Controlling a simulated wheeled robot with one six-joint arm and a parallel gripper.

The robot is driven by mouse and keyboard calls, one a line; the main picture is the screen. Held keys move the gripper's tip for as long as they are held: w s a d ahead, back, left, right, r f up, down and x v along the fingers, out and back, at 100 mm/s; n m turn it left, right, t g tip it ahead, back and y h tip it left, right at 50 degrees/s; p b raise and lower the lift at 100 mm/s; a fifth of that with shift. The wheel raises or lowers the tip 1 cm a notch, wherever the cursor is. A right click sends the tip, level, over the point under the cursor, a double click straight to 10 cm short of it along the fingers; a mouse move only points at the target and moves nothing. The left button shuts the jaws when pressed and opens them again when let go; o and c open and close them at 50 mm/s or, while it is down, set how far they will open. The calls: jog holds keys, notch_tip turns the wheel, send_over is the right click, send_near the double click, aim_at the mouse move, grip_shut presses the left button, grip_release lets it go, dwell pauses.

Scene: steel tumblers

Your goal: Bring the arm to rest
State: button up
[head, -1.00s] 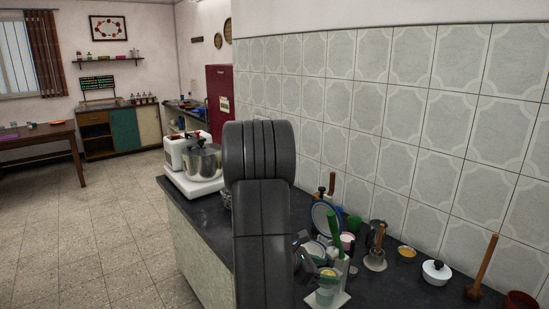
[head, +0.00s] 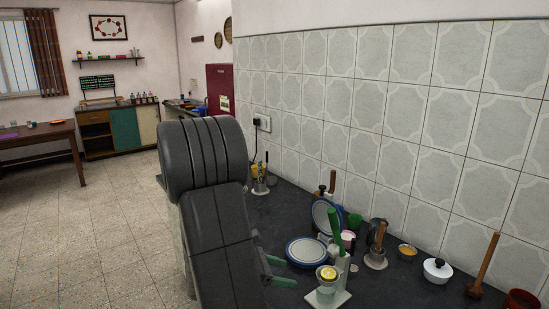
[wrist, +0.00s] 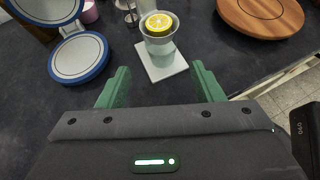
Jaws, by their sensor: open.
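My gripper (head: 279,271) is open and empty above the dark counter, with its green fingers (wrist: 160,84) apart. My dark arm covers the middle left of the head view. A tumbler (wrist: 160,43) with a yellow lemon-like top (wrist: 159,23) stands upright on a white square tile (wrist: 171,67), ahead of and apart from the fingers in the wrist view. The same tumbler (head: 327,285) shows to the right of my gripper in the head view. Nothing is between the fingers.
A blue-rimmed plate (head: 306,251) lies beside the gripper; another plate (head: 325,216) leans behind it. A pestle (head: 380,239), a white lidded pot (head: 437,270) and a mallet (head: 485,262) stand right. The tiled wall (head: 400,120) bounds the counter. A round wooden board (wrist: 262,14) shows in the wrist view.

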jog(key=shift+s+a, duration=0.3)
jog(key=shift+a, duration=0.6)
jog(key=shift+s+a, duration=0.25)
jog(key=shift+a, duration=0.65)
jog(key=shift+s+a, duration=0.3)
jog(key=shift+a, duration=0.6)
